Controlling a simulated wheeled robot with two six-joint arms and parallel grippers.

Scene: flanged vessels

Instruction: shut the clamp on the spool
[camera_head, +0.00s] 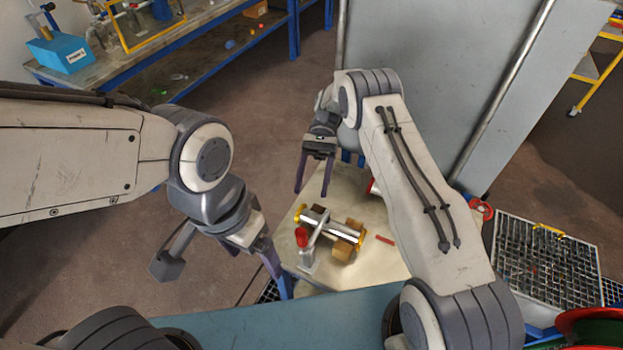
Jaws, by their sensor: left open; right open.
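The spool (346,233), a shiny metal cylinder with yellow ends, lies on wooden blocks (342,250) on a pale worktop. The clamp (309,257) is a silver metal piece with a red grip (301,237), at the spool's left side. The grip looks raised; I cannot tell exactly how the clamp bears on the spool. My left gripper (272,262) is open, left of the clamp and apart from it, its fingers partly overlapping in the view. My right gripper (314,172) is open and empty, pointing down beyond the spool.
The pale worktop (372,268) has a small red strip (385,240) right of the spool. A red-and-white object (374,187) is partly hidden by my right arm. A grey cabinet (430,70) stands behind. A grated tray (547,265) is at right. A bench (150,60) is at back left.

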